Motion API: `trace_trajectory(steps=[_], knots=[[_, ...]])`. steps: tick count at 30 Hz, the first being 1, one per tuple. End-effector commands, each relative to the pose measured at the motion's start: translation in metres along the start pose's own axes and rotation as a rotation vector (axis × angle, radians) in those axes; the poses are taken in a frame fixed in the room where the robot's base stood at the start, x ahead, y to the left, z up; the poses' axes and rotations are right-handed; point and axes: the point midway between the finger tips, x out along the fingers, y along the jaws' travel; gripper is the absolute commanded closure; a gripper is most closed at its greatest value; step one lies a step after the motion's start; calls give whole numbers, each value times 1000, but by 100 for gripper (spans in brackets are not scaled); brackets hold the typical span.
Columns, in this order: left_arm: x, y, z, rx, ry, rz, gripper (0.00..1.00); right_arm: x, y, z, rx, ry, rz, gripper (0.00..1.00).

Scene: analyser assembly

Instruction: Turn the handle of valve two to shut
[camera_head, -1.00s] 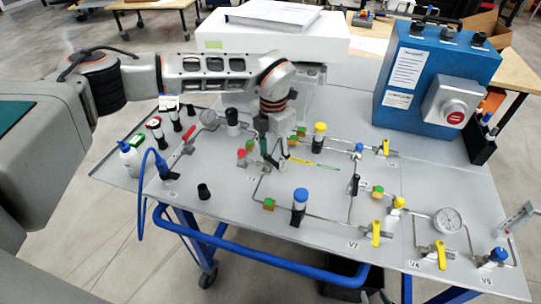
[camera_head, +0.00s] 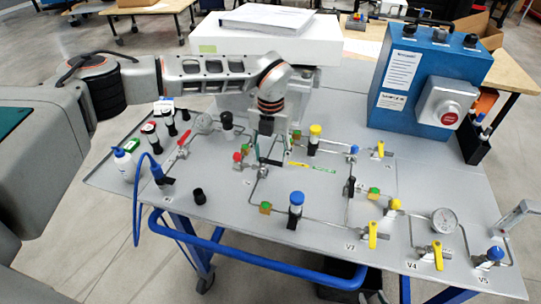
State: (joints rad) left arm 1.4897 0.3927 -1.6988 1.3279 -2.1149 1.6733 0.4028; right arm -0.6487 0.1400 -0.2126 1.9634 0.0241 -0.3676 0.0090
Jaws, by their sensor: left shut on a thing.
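My left gripper (camera_head: 268,153) points down over the middle-left of the grey panel (camera_head: 215,178). Its fingers are closed around a small valve handle among the pipes, and they mostly hide it. A small label (camera_head: 247,183) on the panel lies just below the gripper, but it is too small to read. A valve with a red handle (camera_head: 183,147) stands to the left.
A gauge (camera_head: 444,221) sits at the right. A blue box with a red button (camera_head: 430,75) stands at the back right. Pipes cross the panel.

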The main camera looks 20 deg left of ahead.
Motion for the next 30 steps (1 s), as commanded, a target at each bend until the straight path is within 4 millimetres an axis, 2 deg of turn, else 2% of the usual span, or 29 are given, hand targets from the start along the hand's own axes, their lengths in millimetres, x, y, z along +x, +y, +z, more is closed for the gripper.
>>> trace_trajectory(steps=[10, 11, 12, 23, 26, 30], knots=[[0, 0, 0, -1, 0, 0, 71, 0, 0, 1, 0, -2, 0, 72], [0, 0, 0, -1, 0, 0, 42, 0, 0, 2, 0, -3, 0, 72], [0, 0, 0, -1, 0, 0, 33, 0, 0, 2, 0, -3, 0, 72], [-1, 0, 0, -1, 0, 0, 33, 0, 1, 3, -2, -5, 1, 72], [-8, 0, 1, 0, -2, 0, 33, 0, 1, 2, -2, -4, 1, 72], [-31, 0, 1, 0, -4, 0, 33, 0, 0, 1, -1, -3, 0, 72]])
